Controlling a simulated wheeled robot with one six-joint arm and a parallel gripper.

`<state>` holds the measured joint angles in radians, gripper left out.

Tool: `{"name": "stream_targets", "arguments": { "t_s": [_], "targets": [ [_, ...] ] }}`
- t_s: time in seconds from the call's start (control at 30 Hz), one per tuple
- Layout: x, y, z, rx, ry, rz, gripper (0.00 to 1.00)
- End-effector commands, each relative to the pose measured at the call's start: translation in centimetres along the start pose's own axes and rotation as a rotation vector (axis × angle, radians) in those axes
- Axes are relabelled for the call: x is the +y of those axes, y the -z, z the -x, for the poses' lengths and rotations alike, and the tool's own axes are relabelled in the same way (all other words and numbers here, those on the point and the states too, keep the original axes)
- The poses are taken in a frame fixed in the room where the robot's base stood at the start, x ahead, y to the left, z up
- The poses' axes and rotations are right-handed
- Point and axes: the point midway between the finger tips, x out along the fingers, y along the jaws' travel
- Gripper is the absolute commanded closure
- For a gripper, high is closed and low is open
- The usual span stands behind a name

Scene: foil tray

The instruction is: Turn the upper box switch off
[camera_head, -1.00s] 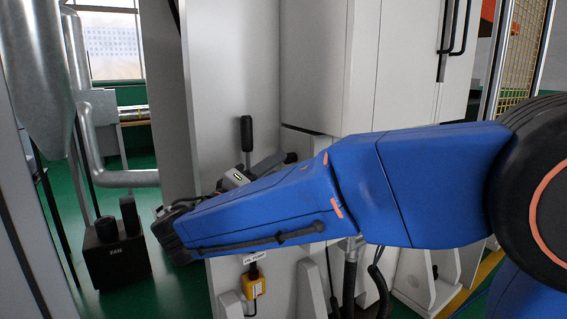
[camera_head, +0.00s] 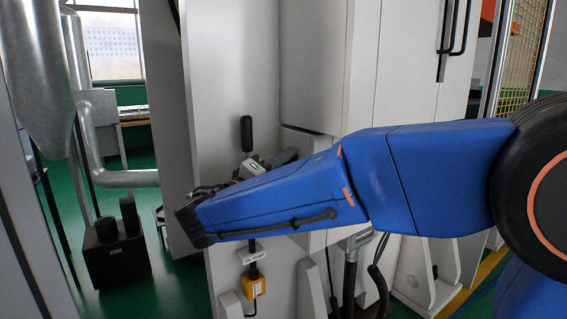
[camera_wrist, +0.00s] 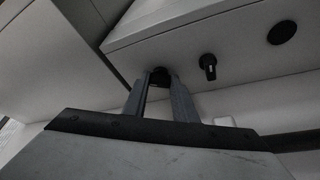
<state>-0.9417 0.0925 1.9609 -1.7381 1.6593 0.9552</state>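In the wrist view, the two fingers of my gripper (camera_wrist: 160,82) reach up to a pale box panel (camera_wrist: 240,45), one on each side of a dark round knob (camera_wrist: 159,76). The fingers are apart, with the knob at their tips; I cannot see clear contact. A second dark knob (camera_wrist: 208,66) with a pale mark sits to the right on the same panel. I cannot tell from its label which is the upper box switch. In the head view, my blue arm hides the fingers and the knobs.
A dark round fitting (camera_wrist: 282,32) sits farther right on the panel. In the head view, a black handle (camera_head: 246,133) stands above my wrist. A yellow box (camera_head: 255,288) is below my arm, and a dark FAN box (camera_head: 117,262) stands at left. Grey cabinets are behind.

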Motion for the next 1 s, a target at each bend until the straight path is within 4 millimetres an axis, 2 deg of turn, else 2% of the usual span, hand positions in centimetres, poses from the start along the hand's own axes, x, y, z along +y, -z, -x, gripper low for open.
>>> {"name": "stream_targets", "arguments": {
  "t_s": [0.27, 1.0],
  "targets": [
    [0.08, -0.01, 0.03, 0.000, 0.019, 0.044, 0.97],
    [0.33, 0.08, 0.03, 0.001, 0.185, 0.444, 0.97]
  ]
}}
